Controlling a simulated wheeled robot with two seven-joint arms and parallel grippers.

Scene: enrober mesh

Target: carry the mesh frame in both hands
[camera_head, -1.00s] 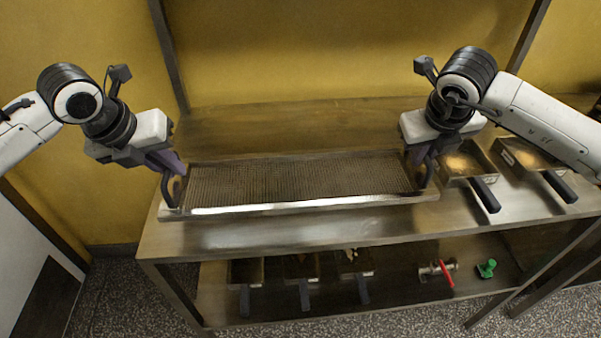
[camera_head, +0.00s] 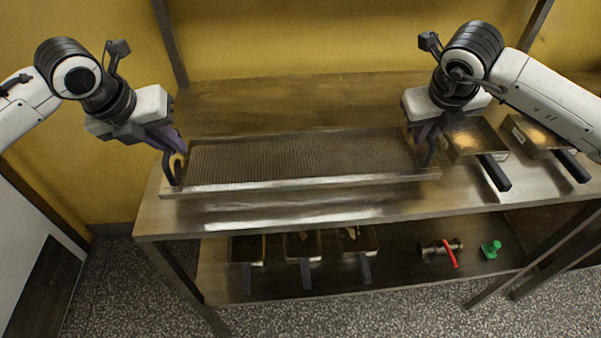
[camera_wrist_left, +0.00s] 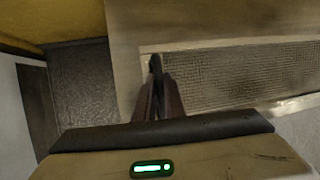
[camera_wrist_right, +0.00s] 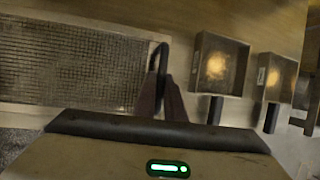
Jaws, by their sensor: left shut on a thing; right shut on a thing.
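The mesh frame (camera_head: 300,183) is a long metal rectangle with a fine wire mesh and a dark handle at each end. It appears level above the steel table; I cannot tell how large any gap is. My left gripper (camera_head: 172,160) is shut on the left handle, which also shows in the left wrist view (camera_wrist_left: 155,64). My right gripper (camera_head: 430,140) is shut on the right handle, seen in the right wrist view (camera_wrist_right: 160,58). The mesh shows at the right of the left wrist view (camera_wrist_left: 240,75) and at the left of the right wrist view (camera_wrist_right: 65,65).
Two pans with dark handles (camera_head: 495,172) (camera_head: 572,165) stand right of the frame on the table (camera_head: 300,212). The lower shelf (camera_head: 400,270) holds several pans, a red-handled valve (camera_head: 450,256) and a green item (camera_head: 491,250). A yellow wall stands behind.

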